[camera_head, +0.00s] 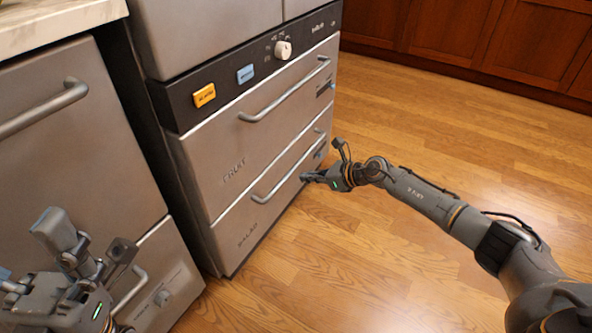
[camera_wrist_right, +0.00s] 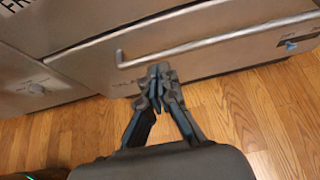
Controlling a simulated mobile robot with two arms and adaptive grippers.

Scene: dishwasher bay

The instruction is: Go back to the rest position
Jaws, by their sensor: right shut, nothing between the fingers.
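My right gripper (camera_head: 308,178) is in front of the lower drawer on the right side of the head view. In the right wrist view its fingers (camera_wrist_right: 158,75) are together with nothing between them. Their tips appear just below the drawer's bar handle (camera_wrist_right: 215,42); I cannot tell whether they touch the drawer front. My left arm shows at the lower left of the head view, with its gripper (camera_head: 12,285) partly cut off by the frame edge, so its jaw state is unclear.
The FRUIT drawer (camera_head: 232,135) and the lower drawer (camera_head: 240,225) beneath it look closed. A dark panel above has a yellow button (camera_head: 204,95), a blue button (camera_head: 245,74) and a white knob (camera_head: 283,50). Wooden floor (camera_head: 400,250) is clear; brown cabinets (camera_head: 465,35) stand behind.

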